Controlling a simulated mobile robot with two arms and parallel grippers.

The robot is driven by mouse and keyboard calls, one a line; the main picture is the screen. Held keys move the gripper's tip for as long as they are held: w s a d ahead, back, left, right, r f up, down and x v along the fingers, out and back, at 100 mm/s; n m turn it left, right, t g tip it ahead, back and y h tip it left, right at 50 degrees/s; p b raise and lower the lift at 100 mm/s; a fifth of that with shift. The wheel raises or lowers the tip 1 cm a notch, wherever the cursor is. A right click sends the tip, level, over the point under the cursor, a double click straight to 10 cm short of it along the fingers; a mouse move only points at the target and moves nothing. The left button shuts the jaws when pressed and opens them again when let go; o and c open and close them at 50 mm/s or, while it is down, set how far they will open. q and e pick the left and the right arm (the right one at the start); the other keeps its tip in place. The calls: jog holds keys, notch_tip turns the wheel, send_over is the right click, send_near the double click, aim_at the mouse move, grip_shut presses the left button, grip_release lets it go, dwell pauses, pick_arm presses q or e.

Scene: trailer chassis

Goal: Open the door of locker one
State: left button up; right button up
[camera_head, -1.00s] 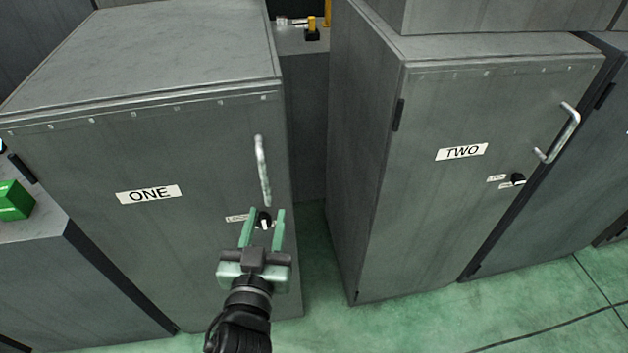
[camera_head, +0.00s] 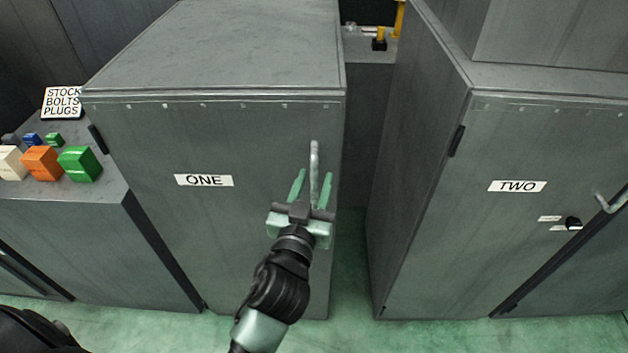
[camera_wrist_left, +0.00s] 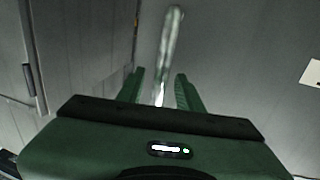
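Locker one (camera_head: 235,250) is a grey cabinet with a shut door and a label reading ONE (camera_head: 204,180). Its vertical metal handle (camera_head: 314,160) is near the door's right edge. My left gripper (camera_head: 312,180) is open, its two green fingers on either side of the handle's lower part in the head view. In the left wrist view the handle (camera_wrist_left: 171,50) rises between and beyond the open fingers (camera_wrist_left: 160,85). I cannot tell whether they touch it. The lock knob seen earlier below the handle is hidden behind the gripper. My right gripper is not in view.
Locker two (camera_head: 440,240) stands to the right, past a narrow gap. Green floor lies in front.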

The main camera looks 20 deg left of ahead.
pick_arm(q)
grip_shut()
dwell(1.4)
